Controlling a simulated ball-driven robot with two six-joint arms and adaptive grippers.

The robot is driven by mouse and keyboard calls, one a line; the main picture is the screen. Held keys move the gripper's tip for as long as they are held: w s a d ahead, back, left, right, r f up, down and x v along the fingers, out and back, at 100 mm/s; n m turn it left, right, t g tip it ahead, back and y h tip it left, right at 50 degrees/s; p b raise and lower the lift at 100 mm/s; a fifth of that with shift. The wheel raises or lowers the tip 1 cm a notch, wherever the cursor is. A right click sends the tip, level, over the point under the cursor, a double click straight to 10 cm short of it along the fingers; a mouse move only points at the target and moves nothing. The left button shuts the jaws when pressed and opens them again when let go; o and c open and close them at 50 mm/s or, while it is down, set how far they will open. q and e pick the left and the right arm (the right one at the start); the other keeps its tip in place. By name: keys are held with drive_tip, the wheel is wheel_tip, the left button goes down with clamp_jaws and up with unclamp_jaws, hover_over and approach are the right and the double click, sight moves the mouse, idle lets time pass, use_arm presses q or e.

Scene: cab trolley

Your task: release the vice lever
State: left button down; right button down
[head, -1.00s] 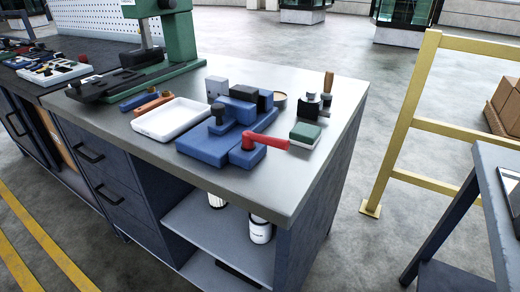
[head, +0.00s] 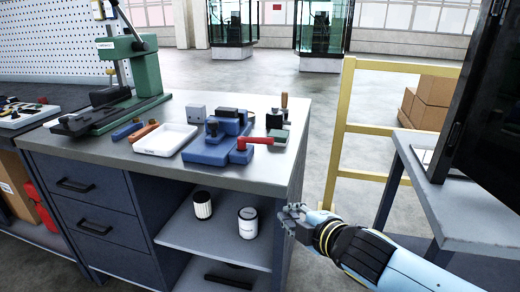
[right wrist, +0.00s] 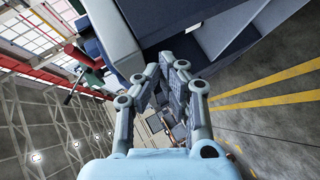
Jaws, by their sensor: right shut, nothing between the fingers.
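The blue vice (head: 208,148) sits on the workbench near its front right corner in the head view. Its red lever (head: 256,142) sticks out to the right, roughly level. My right gripper (head: 290,215) is low at the bench's right front corner, below the top and apart from the lever. It is shut and empty; its fingers (right wrist: 160,85) point toward the bench in the right wrist view. A small red lever-like bar (right wrist: 72,92) shows at the left there. My left gripper is not in view.
The workbench top (head: 240,178) holds a white tray (head: 165,139), a green press (head: 145,75) and small blocks. Two canisters stand on the shelf (head: 215,238) below. A yellow rail (head: 340,130) and a grey table (head: 450,205) stand to the right.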

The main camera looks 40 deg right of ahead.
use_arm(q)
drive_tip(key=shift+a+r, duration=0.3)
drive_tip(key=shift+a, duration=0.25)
use_arm(e)
wheel_tip(320, 180, up, 13)
drive_tip(key=w+a+n+t, duration=0.1)
drive_tip(key=a+n+t, duration=0.1)
drive_tip(key=t, duration=0.1)
drive_tip(key=shift+w+r, duration=0.2)
drive_tip(key=shift+w+a, duration=0.1)
drive_tip(key=w, duration=0.3)
drive_tip(key=w+p, duration=0.1)
drive_tip(key=w, duration=0.2)
drive_tip(key=w+f, duration=0.1)
drive_tip(key=w, duration=0.1)
drive_tip(key=shift+w+d+p, duration=0.4)
drive_tip(key=w+d, duration=0.1)
drive_tip(key=w+d+f, duration=0.1)
drive_tip(key=shift+w+d, duration=0.15)
drive_tip(key=shift+w, duration=0.2)
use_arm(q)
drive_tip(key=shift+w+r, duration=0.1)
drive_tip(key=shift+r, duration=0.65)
use_arm(e)
drive_tip(key=shift+w+d+f, duration=0.1)
drive_tip(key=shift+w+d, duration=0.25)
drive_tip(key=shift+d, duration=0.05)
